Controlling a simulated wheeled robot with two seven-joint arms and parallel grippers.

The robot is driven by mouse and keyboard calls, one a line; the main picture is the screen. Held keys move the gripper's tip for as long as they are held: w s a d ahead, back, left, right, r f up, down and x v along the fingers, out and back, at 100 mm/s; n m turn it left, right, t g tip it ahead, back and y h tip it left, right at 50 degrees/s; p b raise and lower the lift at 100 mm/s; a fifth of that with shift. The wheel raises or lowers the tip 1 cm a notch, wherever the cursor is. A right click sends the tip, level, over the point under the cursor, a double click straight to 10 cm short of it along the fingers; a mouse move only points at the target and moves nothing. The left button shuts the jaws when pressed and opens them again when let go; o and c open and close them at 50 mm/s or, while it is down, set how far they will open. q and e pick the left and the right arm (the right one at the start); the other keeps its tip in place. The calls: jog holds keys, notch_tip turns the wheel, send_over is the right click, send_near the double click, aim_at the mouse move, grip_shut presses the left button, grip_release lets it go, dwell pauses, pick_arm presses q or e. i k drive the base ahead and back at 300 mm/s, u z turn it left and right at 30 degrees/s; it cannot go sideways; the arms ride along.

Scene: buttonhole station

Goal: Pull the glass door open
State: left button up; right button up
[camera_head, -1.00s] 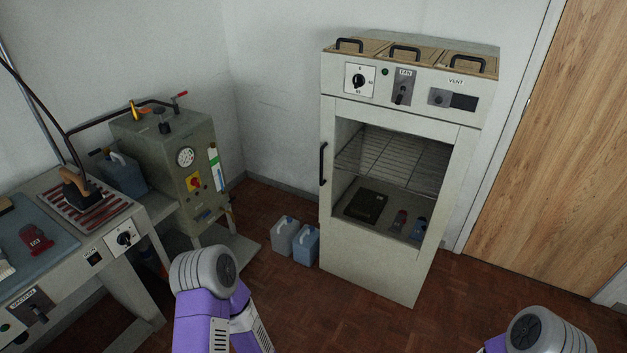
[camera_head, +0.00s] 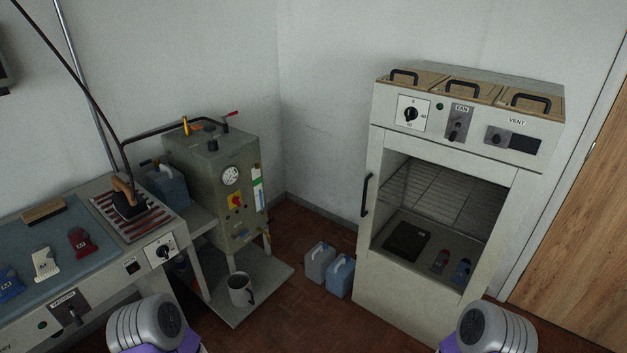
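The glass door (camera_head: 440,205) is on the front of the pale cabinet (camera_head: 400,305) at the right. It looks shut, and through it show a wire rack, a dark flat box and two small items. Its black upright handle (camera_head: 366,195) is on the left edge of the door. Only rounded grey parts of my two arms show at the bottom edge, one left of centre and one in front of the cabinet's lower right. Neither gripper is in view, and nothing of mine touches the door or handle.
Two jugs (camera_head: 330,272) stand on the floor just left of the cabinet. A grey-green boiler unit (camera_head: 215,185) and a pressing table (camera_head: 60,250) with an iron stand at the left. A mug (camera_head: 240,290) sits on the low shelf. Open floor lies before the cabinet.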

aim_at(522, 183)
jog(key=u, duration=0.3)
jog(key=i, duration=0.9)
jog(key=z, duration=0.45)
jog(key=i, duration=0.65)
jog(key=z, duration=0.45)
